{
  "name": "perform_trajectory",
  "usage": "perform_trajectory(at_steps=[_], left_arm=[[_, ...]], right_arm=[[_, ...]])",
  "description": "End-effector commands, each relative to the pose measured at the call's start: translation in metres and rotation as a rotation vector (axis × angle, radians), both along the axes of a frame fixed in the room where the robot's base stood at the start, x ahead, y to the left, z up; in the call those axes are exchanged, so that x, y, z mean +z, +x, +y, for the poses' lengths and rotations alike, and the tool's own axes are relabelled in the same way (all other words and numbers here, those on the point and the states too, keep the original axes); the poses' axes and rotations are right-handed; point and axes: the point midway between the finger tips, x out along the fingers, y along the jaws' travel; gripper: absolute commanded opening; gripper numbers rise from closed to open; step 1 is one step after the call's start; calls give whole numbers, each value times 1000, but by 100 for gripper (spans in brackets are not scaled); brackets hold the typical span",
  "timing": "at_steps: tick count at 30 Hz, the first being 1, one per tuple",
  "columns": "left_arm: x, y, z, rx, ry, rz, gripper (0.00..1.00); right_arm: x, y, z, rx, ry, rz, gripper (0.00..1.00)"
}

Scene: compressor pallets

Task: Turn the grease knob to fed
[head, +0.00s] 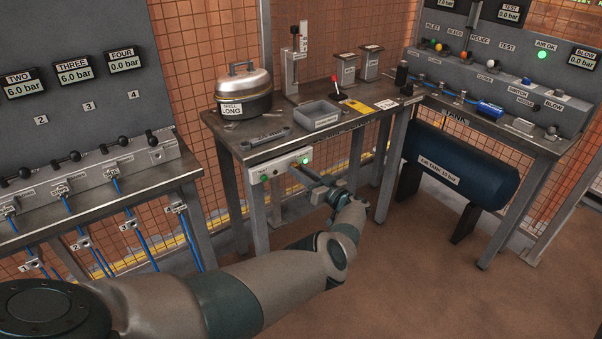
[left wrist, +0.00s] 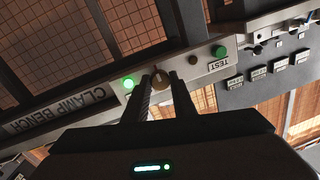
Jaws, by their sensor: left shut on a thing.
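The grease knob is probably the small brown knob (left wrist: 160,80) on the grey front panel (left wrist: 200,66) of the clamp bench, seen in the left wrist view. My left gripper (left wrist: 164,77) has one finger on each side of it and is shut on it. In the head view my left gripper (head: 302,168) reaches the front panel (head: 277,166) under the bench top and hides the knob. I cannot read any marking around the knob, so its setting cannot be told. My right gripper is not in view.
Above, the bench holds a domed shell (head: 244,92), a grey tray (head: 316,115) and a wrench (head: 265,138). A dark air tank (head: 459,172) stands right; floor between is clear.

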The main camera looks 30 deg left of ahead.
Motion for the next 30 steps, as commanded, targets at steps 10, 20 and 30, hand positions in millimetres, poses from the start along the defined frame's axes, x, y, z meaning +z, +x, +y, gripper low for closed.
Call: perform_trajectory(at_steps=[10,20,30], left_arm=[[-1,0,0,0,12,34,1],[-1,0,0,-1,13,33,42],[0,-1,0,0,13,32,42]], right_arm=[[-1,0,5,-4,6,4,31],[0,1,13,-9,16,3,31],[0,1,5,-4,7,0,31]])
